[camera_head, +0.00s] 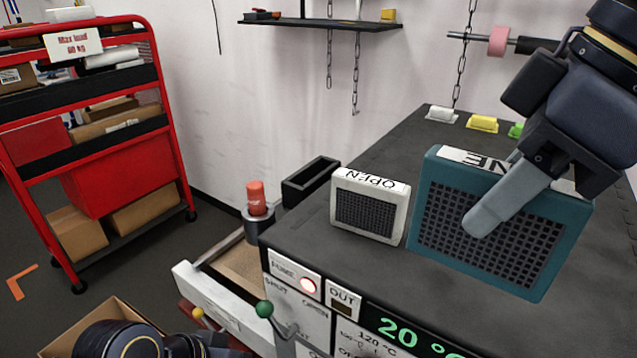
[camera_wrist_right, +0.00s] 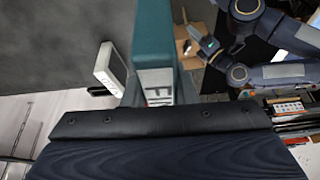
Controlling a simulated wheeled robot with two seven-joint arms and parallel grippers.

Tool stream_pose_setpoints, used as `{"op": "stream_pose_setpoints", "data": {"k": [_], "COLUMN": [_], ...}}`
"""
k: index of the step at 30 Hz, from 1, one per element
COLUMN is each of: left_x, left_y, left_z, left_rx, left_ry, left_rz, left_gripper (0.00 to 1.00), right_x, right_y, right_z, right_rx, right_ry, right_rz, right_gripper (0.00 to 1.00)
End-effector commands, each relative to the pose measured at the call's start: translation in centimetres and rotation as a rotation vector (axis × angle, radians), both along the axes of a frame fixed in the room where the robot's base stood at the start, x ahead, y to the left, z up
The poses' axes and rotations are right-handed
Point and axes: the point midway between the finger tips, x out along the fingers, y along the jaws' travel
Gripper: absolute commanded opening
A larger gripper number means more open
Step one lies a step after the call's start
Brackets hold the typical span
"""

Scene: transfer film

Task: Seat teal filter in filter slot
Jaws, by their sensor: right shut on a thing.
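The teal filter (camera_head: 432,205), a block with a dark grille and a white label on top, is upright over the right part of the dark machine top (camera_head: 300,240). It also shows in the right wrist view (camera_wrist_right: 153,38). My right gripper (camera_head: 505,195) is shut on it, one pale finger lying across the grille. I cannot tell whether its lower edge touches the machine. A white grille block (camera_head: 370,207) marked OPEN stands left of the teal filter, apart from it. I cannot pick out the filter slot. My left arm shows at the bottom left; its fingers are not clear.
White, yellow and green blocks (camera_head: 482,123) line the back of the machine. A black open box (camera_head: 311,182) and a red-topped cylinder (camera_head: 257,200) stand at its left. Levers with ball knobs (camera_head: 264,309) stick out in front. A red cart (camera_head: 165,100) stands far left.

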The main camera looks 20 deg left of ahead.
Motion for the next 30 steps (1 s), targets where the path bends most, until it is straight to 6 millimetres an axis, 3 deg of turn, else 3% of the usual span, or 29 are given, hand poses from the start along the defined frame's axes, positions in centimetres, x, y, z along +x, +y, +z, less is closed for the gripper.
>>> {"op": "stream_pose_setpoints", "data": {"k": [14, 23, 30], "left_x": [0.0, 0.0, 0.0], "left_y": [0.0, 0.0, 0.0], "left_z": [0.0, -3.4, -3.1], "left_rx": [0.000, 0.000, 0.000], "left_ry": [0.000, 0.000, 0.000], "left_rz": [0.000, 0.000, 0.000], "left_gripper": [0.36, 0.36, 0.36], "right_x": [0.0, 0.0, 0.0], "right_y": [0.0, 0.0, 0.0], "right_z": [0.0, -3.4, -3.1], "right_rx": [0.000, 0.001, 0.001], "right_ry": [0.000, 0.000, 0.000], "right_rz": [0.000, 0.000, 0.000], "right_gripper": [0.01, 0.01, 0.01]}}
